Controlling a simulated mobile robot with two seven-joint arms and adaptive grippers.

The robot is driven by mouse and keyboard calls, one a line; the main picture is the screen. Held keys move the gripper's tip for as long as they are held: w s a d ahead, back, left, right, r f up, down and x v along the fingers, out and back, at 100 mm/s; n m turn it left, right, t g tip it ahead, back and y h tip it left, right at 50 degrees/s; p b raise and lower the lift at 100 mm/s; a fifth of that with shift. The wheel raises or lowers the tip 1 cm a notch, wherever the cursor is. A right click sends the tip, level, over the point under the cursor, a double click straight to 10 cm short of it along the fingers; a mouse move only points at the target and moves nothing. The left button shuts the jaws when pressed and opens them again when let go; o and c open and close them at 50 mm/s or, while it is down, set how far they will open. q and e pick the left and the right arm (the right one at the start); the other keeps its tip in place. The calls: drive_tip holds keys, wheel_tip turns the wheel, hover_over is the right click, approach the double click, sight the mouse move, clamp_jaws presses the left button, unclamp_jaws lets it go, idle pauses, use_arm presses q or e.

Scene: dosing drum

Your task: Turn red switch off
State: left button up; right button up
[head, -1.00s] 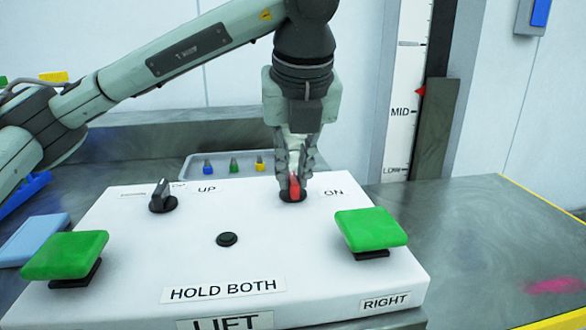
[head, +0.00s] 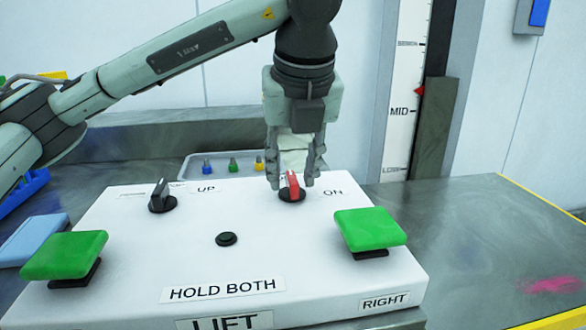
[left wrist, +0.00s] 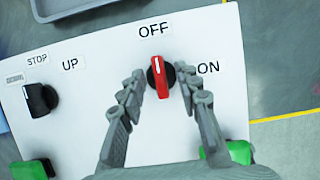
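The red switch (head: 291,186) is a rotary knob on a black round base at the back right of the white control box. It also shows in the left wrist view (left wrist: 160,78), its white mark at the end toward the OFF label (left wrist: 154,30). The ON label (left wrist: 208,68) lies to its right. My left gripper (head: 293,183) is over the switch with its fingers apart, one on each side; in the left wrist view the fingers (left wrist: 158,88) show gaps to the knob. My right gripper is not in view.
On the white box (head: 160,255) are a black selector knob (head: 161,196), a black button (head: 227,239), a left green pad (head: 65,255) and a right green pad (head: 369,229). A grey tray (head: 190,169) with small coloured items stands behind.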

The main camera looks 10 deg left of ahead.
use_arm(q)
drive_tip(key=shift+r, duration=0.1)
drive_tip(key=v, duration=1.2)
drive_tip(key=shift+s, duration=0.1)
